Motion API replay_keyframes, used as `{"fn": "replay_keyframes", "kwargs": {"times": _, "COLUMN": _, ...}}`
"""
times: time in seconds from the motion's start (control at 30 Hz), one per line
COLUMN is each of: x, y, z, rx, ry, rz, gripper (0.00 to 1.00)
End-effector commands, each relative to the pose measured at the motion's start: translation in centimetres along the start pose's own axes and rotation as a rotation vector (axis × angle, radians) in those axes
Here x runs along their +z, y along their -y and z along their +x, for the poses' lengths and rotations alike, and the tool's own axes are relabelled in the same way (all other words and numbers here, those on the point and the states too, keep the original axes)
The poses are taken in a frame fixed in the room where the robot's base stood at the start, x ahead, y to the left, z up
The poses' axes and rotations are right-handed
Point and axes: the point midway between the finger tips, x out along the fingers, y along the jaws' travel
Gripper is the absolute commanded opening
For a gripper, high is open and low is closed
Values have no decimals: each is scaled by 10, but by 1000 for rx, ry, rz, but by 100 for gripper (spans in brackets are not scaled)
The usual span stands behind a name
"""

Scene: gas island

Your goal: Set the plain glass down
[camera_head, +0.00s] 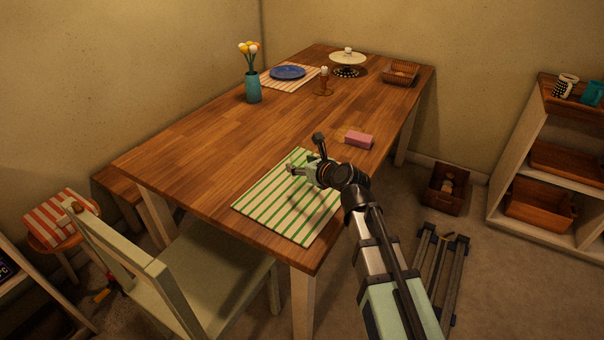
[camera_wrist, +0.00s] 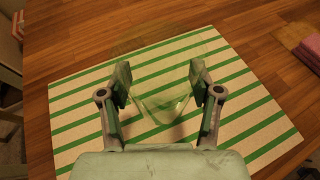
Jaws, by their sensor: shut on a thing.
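The plain glass (camera_wrist: 160,100) is clear and see-through, and shows faintly between my gripper's fingers in the wrist view. My gripper (camera_wrist: 160,82) is shut on it, with one finger on each side. Beneath it is a green-and-white striped placemat (camera_wrist: 75,125), which lies at the near end of the wooden table (camera_head: 200,140). In the head view my gripper (camera_head: 303,170) is over the same placemat (camera_head: 270,215); the glass is hard to make out there. I cannot tell whether the glass's base touches the mat.
A teal vase with flowers (camera_head: 253,88), a blue plate (camera_head: 288,72), a candle holder (camera_head: 324,84), a cake stand (camera_head: 347,60) and a basket (camera_head: 400,73) stand farther back. A pale green chair (camera_head: 205,285) is at the near side.

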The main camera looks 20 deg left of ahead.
Motion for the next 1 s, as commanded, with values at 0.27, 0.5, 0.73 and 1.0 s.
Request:
{"fn": "replay_keyframes", "kwargs": {"times": 0.27, "x": -30, "y": 0, "z": 12, "rx": -1, "ry": -1, "rz": 0, "gripper": 21}}
{"fn": "replay_keyframes", "kwargs": {"times": 0.5, "x": -29, "y": 0, "z": 12, "rx": 0, "ry": 0, "rz": 0, "gripper": 21}}
{"fn": "replay_keyframes", "kwargs": {"times": 0.73, "x": -31, "y": 0, "z": 13, "rx": 0, "ry": -1, "rz": -1, "gripper": 89}}
{"fn": "replay_keyframes", "kwargs": {"times": 1.0, "x": -31, "y": 0, "z": 13, "rx": 0, "ry": -1, "rz": 0, "gripper": 89}}
